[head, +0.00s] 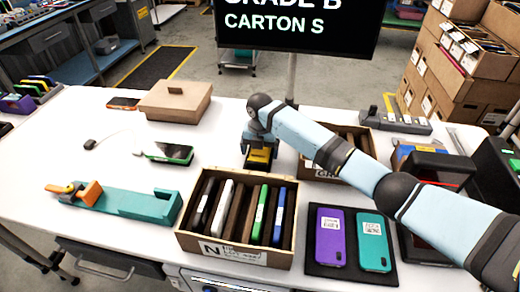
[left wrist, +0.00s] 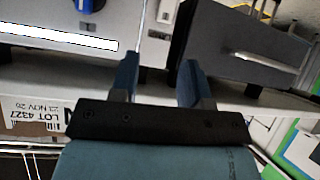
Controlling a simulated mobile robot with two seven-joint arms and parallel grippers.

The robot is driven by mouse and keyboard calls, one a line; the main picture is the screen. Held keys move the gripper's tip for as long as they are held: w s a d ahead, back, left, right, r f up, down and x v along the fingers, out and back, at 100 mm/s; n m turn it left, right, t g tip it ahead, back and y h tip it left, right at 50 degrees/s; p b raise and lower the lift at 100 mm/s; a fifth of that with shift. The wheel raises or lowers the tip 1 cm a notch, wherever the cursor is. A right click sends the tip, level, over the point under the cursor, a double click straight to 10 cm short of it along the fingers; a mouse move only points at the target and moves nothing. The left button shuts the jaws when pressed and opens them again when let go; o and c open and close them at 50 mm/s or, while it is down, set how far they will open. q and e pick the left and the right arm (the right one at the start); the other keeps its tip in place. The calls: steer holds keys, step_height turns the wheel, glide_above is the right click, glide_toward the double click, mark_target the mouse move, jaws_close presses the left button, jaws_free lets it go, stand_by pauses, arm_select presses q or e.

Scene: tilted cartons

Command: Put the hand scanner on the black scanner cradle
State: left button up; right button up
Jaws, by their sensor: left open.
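My right gripper (head: 259,148) points down behind the open carton near the middle of the table. A small yellow-and-black item (head: 259,157) shows at its fingertips. It may be the hand scanner, but its shape is mostly hidden, and I cannot tell whether the fingers grip it. I cannot pick out the black scanner cradle with certainty. A black device with a red line (head: 437,166) stands at the right, partly behind my right arm. My left gripper (left wrist: 160,82) is open and empty in the left wrist view; it is outside the head view.
The front carton (head: 236,254) holds several upright phones. A second carton (head: 352,137) stands behind my right arm. A black tray (head: 346,272) holds purple and teal phones. A teal fixture (head: 125,202) with an orange clamp lies left. A closed cardboard box (head: 176,103) stands behind.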

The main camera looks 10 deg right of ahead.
steer(key=shift+r, duration=0.1)
step_height(320, 180, up, 12)
stand_by(0.5)
stand_by(0.4)
